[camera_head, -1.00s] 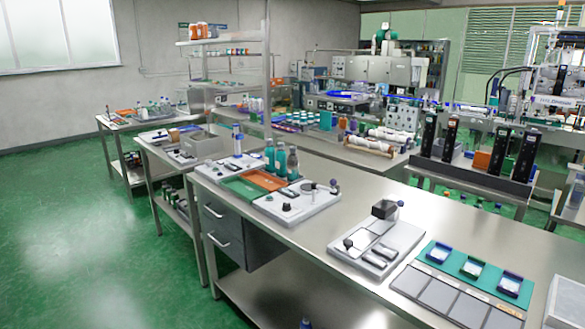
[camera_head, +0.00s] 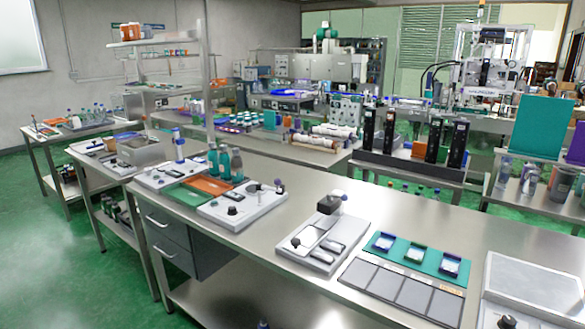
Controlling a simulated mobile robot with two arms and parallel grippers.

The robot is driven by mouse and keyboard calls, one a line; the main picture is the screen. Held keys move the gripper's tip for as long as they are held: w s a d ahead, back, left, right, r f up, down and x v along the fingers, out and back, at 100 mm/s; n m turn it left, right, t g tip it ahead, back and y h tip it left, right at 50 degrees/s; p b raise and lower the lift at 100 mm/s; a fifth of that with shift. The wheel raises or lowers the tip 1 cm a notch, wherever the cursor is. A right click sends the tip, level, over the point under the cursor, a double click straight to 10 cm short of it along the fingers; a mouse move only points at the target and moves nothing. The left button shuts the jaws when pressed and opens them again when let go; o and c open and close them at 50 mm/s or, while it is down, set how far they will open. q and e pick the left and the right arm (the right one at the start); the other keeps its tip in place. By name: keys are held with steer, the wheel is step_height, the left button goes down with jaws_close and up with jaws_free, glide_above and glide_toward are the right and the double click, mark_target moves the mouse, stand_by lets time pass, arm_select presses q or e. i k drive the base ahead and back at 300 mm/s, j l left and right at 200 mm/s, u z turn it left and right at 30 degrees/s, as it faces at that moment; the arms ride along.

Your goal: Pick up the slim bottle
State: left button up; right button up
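Several teal bottles stand upright close together on the steel bench at the centre left, at the back of the fixtures. One is at the left (camera_head: 213,160), one in the middle (camera_head: 224,162) and one at the right (camera_head: 237,166). Other small bottles (camera_head: 98,113) stand on the far left table, too small to make out well. I cannot tell which bottle is the slim one. Neither of my grippers shows in this view.
On the bench are an orange tray (camera_head: 212,186), a green tray (camera_head: 184,195), a grey-white fixture (camera_head: 325,246), a teal mat (camera_head: 424,256) with small blue-edged trays, and a pale box (camera_head: 535,280). Bare steel (camera_head: 285,205) lies between the fixtures. Green floor is open at left.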

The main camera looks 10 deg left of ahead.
mark_target(236, 167)
steer(key=i+j+z, duration=0.15)
steer(key=j+z, duration=0.15)
steer(key=i+j+z, duration=0.15)
steer(key=j+z, duration=0.15)
steer(key=i+j+z, duration=0.1)
steer(key=j+z, duration=0.45)
steer(key=j, duration=0.15)
